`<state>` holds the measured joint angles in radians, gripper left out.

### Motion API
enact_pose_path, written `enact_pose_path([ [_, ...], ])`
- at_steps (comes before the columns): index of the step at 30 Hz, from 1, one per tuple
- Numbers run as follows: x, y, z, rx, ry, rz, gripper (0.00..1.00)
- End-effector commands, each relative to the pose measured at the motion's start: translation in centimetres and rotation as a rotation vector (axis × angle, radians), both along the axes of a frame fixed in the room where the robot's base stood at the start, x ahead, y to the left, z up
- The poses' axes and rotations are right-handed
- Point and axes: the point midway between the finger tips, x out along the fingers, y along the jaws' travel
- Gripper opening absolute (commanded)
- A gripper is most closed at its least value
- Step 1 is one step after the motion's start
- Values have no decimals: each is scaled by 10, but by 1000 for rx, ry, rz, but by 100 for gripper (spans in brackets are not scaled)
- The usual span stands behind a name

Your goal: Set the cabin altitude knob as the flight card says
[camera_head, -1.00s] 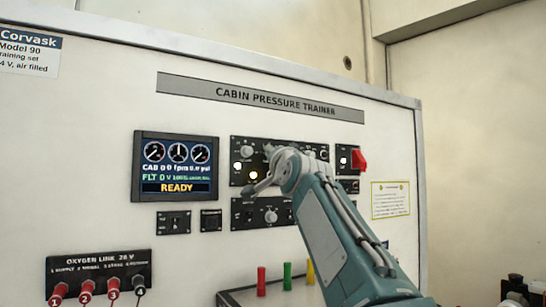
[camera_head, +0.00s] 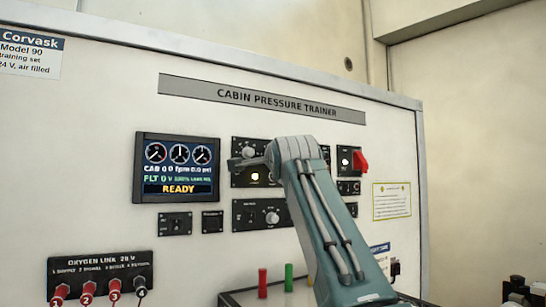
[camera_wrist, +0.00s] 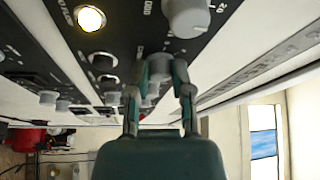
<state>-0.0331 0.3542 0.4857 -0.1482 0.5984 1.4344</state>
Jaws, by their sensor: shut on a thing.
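In the wrist view my gripper (camera_wrist: 162,80) has its two fingers closed around a small grey knob (camera_wrist: 159,67) on the black panel. The fingers hide much of the knob, and its label and pointer cannot be read. In the head view the knob panel (camera_head: 235,141) is partly covered by my arm, and the fingertips cannot be made out. The display (camera_head: 177,167) reads CAB 0, FLT 0 and READY. A yellow-bordered card (camera_head: 391,201) and a blue-and-white card (camera_head: 380,249) are on the right of the board; their text is too small to read.
A larger grey knob (camera_wrist: 188,16) stands close to my fingers. A lit lamp (camera_wrist: 89,18) and several other knobs share the panel. A red switch handle (camera_head: 360,161) sits right of my arm. Coloured pegs (camera_head: 288,277) and red plugs (camera_head: 88,289) are below.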

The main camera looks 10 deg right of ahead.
Motion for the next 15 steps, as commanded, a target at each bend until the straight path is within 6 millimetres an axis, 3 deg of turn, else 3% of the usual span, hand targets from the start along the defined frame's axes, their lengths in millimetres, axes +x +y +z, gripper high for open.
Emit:
enact_pose_path([
  [15,3,-1,-4,79,38,-1,0],
])
